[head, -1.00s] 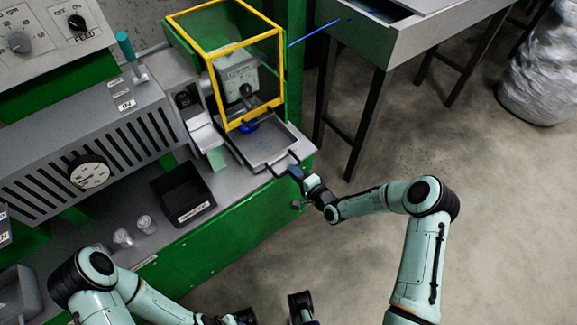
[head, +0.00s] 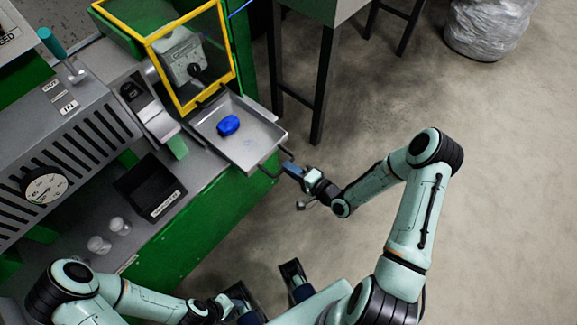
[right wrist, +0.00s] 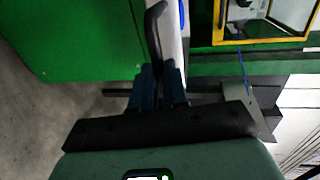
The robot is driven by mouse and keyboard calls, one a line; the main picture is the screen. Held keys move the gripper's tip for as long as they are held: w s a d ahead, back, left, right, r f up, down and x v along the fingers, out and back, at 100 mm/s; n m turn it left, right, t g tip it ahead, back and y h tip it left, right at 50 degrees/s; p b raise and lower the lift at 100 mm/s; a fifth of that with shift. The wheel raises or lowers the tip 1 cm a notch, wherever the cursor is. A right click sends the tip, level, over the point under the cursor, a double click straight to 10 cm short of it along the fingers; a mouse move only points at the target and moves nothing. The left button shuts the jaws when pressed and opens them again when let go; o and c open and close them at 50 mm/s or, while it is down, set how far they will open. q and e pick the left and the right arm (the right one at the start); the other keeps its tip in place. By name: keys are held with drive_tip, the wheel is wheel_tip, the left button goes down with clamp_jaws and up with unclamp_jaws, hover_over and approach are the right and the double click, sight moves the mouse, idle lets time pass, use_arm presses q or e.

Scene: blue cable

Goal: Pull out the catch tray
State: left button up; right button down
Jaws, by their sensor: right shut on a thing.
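The catch tray (head: 252,146) is a shallow grey metal tray. It sticks out from under the yellow-framed guard at the front right of the green machine. A lumpy blue piece (head: 228,125) lies in it. A dark handle (head: 268,163) projects from its front edge. My right gripper (head: 293,170) is shut on this handle; in the right wrist view its blue fingers (right wrist: 158,88) close around the dark handle bar (right wrist: 154,35). My left gripper (head: 265,283) is low in the head view, its two dark fingers apart and empty, away from the tray.
The yellow-framed clear guard (head: 190,55) stands behind the tray. A dark-legged metal table (head: 325,85) stands behind my right gripper. The floor to the right is open.

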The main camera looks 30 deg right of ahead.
drive_tip(key=c, duration=1.1)
unclamp_jaws()
drive_tip(key=shift+c, duration=0.2)
use_arm(q)
drive_tip(key=shift+s+r, duration=0.1)
drive_tip(key=shift+r, duration=0.05)
use_arm(e)
drive_tip(key=v, duration=1.3)
drive_tip(key=shift+s, duration=0.25)
